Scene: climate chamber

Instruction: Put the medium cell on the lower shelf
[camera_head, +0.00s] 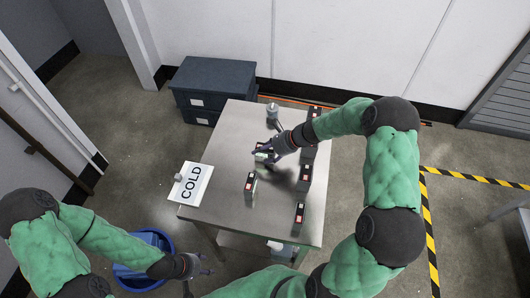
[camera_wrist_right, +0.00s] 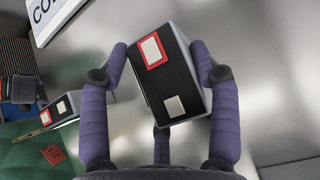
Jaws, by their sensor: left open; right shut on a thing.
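My right gripper (camera_head: 264,151) is shut on a dark box-shaped cell (camera_head: 261,157) above the steel table (camera_head: 228,140). In the right wrist view, the held cell (camera_wrist_right: 172,75) has a black face, a red-edged white label and a pale square, with a purple finger on each side. Other cells stand on the table: one (camera_head: 250,186) left of centre, one (camera_head: 305,178) on the right, one (camera_head: 299,218) near the front. I cannot tell for sure which is the medium one. My left gripper (camera_head: 203,265) is open and empty, off the table's front left. A lower shelf (camera_head: 240,243) shows partly under the table.
A white COLD sign (camera_head: 191,184) lies at the table's left edge. A small metal cylinder (camera_head: 272,112) stands at the back. A blue bin (camera_head: 143,248) is on the floor and a dark cabinet (camera_head: 211,85) stands behind.

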